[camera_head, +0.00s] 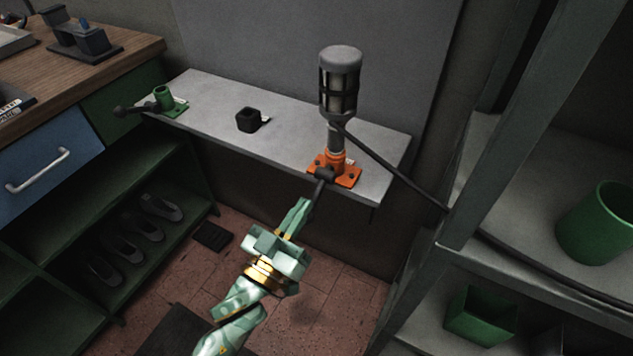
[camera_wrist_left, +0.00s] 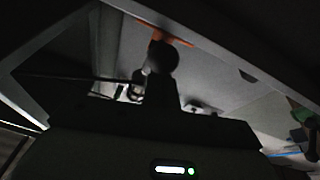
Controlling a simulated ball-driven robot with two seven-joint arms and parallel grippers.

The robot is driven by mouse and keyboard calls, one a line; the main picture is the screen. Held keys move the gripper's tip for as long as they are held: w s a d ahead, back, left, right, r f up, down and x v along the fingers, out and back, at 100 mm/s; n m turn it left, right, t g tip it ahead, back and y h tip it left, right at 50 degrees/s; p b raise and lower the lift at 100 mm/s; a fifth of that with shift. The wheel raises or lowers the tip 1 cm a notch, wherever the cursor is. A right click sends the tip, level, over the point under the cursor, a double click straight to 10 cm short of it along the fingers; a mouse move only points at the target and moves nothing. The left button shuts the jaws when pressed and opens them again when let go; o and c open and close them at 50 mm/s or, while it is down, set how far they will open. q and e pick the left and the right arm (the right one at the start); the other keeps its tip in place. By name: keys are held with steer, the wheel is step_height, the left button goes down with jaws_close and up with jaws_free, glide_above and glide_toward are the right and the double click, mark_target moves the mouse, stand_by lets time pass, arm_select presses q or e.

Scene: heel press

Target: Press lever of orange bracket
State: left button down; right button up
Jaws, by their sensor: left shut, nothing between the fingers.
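The orange bracket (camera_head: 345,175) is fixed at the front edge of the grey shelf, with a caged grey lamp-like part standing upright on it. Its dark lever (camera_head: 319,188) sticks out over the shelf edge and slopes down toward me. My left gripper (camera_head: 304,206) is shut and empty, close to the lever's lower end; I cannot tell whether they touch. In the dark left wrist view, an orange strip of the bracket (camera_wrist_left: 172,39) shows at the top, with a dark rounded shape below it. My right gripper is not in view.
A green bracket (camera_head: 165,101) with a dark lever and a small black block (camera_head: 248,120) sit on the grey shelf (camera_head: 290,125). A black cable runs right from the caged part. A shelving rack with green containers (camera_head: 598,225) stands at right, a wooden-topped bench at left.

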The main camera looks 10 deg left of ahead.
arm_select(q)
steer(key=shift+w+f, duration=0.1)
steer(key=shift+f, duration=0.25)
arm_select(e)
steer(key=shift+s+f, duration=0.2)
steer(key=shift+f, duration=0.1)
arm_select(q)
steer(key=shift+f+b, duration=0.1)
steer(key=shift+b, duration=0.2)
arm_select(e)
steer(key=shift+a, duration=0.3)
